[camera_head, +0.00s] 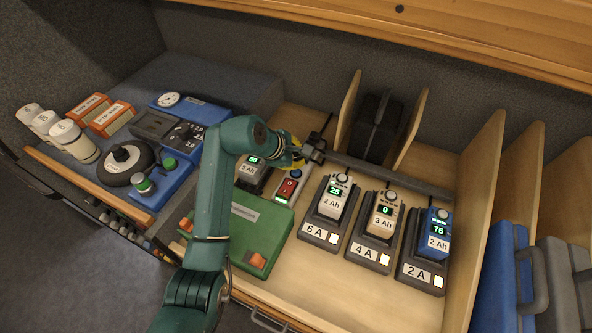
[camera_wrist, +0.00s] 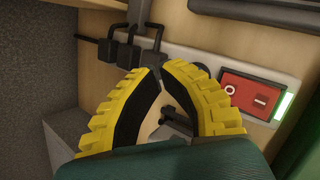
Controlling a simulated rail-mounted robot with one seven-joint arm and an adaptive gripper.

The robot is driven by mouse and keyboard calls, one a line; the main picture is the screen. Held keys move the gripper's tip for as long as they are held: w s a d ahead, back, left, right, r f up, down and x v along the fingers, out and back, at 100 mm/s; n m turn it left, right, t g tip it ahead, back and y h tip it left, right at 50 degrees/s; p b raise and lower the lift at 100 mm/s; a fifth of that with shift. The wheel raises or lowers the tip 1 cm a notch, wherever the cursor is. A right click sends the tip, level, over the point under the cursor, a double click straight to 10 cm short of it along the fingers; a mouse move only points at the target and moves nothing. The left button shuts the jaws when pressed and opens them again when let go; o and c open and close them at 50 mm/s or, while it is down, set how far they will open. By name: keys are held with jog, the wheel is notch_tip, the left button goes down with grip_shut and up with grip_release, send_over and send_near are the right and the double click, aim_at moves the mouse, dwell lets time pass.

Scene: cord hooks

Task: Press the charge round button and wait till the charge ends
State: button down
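My gripper (camera_head: 312,150) is over the back end of a pale switch panel (camera_head: 283,200). Its yellow fingers appear shut, with tips together and nothing held, in the wrist view (camera_wrist: 160,72). The panel carries a red rocker switch (camera_head: 289,188), beside a lit green strip (camera_wrist: 284,107). A round button (camera_head: 297,173) sits behind the switch; it looks dark in the wrist view (camera_wrist: 201,74), partly behind a finger. I cannot tell whether the fingers touch it. Three chargers hold batteries reading 25 on 6 A (camera_head: 334,201), 0 on 4 A (camera_head: 384,217) and 75 on 2 A (camera_head: 436,232).
Another battery (camera_head: 252,167) reading 50 stands left of the panel. A green case (camera_head: 245,230) lies in front. Black plugs or hooks (camera_wrist: 125,50) are near my fingertips. Wooden dividers (camera_head: 345,115) and a dark bar (camera_head: 390,177) stand behind the chargers.

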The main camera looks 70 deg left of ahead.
jog(key=shift+r, duration=1.65)
jog(key=w+d+r+m+t+y, duration=0.1)
jog(key=w+d+r+m+t, duration=0.1)
jog(key=w+d+r+m, duration=0.45)
jog(key=w+d+r+m+t, duration=0.3)
jog(key=w+d+r+m, duration=0.1)
jog(key=d, duration=0.6)
jog(key=w+d+r+m+t+y, duration=0.1)
jog(key=w+d+r+m+t, duration=0.1)
jog(key=w+d+r+m, duration=0.55)
jog(key=s+d+r+m+t+h, duration=0.1)
jog(key=s+d+r+m, duration=0.3)
jog(key=d, duration=0.5)
jog(key=s+d+r+m+t+h, duration=0.2)
jog(key=s+d+r+m+t, duration=0.2)
jog(key=d, duration=0.5)
jog(key=s+d+r+m+t+h, duration=0.2)
jog(key=s+d+r+m, duration=0.3)
jog(key=d, duration=0.4)
notch_tip(320, 180, up, 2)
jog(key=shift+s+r+t, duration=0.1)
jog(key=shift+s+t, duration=0.35)
jog(key=shift+t, duration=0.15)
jog(key=shift+d, duration=0.1)
dwell(0.4)
